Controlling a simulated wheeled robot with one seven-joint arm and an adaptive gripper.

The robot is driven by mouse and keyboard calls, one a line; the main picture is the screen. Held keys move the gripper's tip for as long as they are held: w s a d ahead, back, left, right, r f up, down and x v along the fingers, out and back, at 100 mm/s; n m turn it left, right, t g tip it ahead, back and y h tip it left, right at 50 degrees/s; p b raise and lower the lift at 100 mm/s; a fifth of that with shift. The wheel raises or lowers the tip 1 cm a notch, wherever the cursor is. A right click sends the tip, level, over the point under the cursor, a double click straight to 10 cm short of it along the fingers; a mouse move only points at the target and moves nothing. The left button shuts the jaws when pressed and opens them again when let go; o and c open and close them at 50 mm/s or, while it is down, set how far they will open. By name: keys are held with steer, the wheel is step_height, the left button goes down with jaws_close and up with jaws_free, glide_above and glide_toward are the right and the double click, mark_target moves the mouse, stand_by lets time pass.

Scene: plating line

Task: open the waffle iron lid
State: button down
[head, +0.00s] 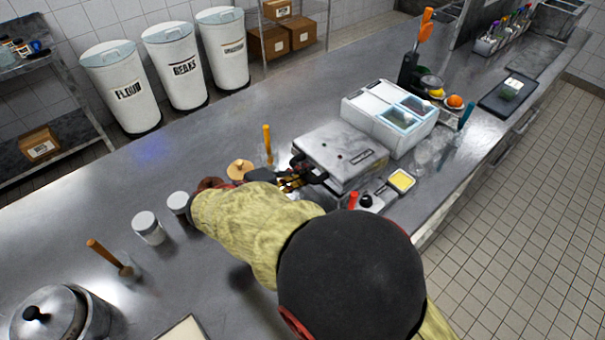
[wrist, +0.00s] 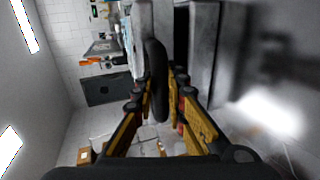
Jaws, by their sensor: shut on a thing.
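The waffle iron (head: 338,150) is a square grey metal appliance on the counter, and its lid appears down over its base. Its black handle (wrist: 155,75) stands between my yellow fingers in the wrist view. My gripper (head: 289,183) reaches the near left side of the iron in the head view. My gripper (wrist: 160,95) is shut on the handle. My own arm hides part of the iron's near side in the head view.
A white bin with clear lids (head: 389,115) stands behind the iron to the right. A yellow-filled dish (head: 401,181) is close at its right.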

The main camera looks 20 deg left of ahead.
steer(key=w+d+r+g+y+p, duration=0.25)
steer(key=w+r+g+p, duration=0.2)
steer(key=r+p, duration=0.55)
steer(key=w+d+r+g+y+p, duration=0.25)
steer(key=w+r+p, duration=0.35)
steer(key=p, duration=0.6)
steer(key=w+d+r+g+y+p, duration=0.1)
steer(key=w+d+r+g+p, duration=0.1)
steer(key=w+p, duration=0.4)
steer(key=w+d+r+g+p, duration=0.2)
steer(key=w+d+g+p, duration=0.2)
steer(key=w, duration=0.6)
steer(key=d+p, duration=0.2)
steer(key=p, duration=0.1)
steer(key=shift+d+y, duration=0.35)
steer(key=shift+y, duration=0.05)
steer(key=shift+w+r, duration=0.1)
steer(key=shift+r, duration=0.05)
steer(key=c, duration=1.9)
jaws_free()
steer(key=shift+o, duration=0.5)
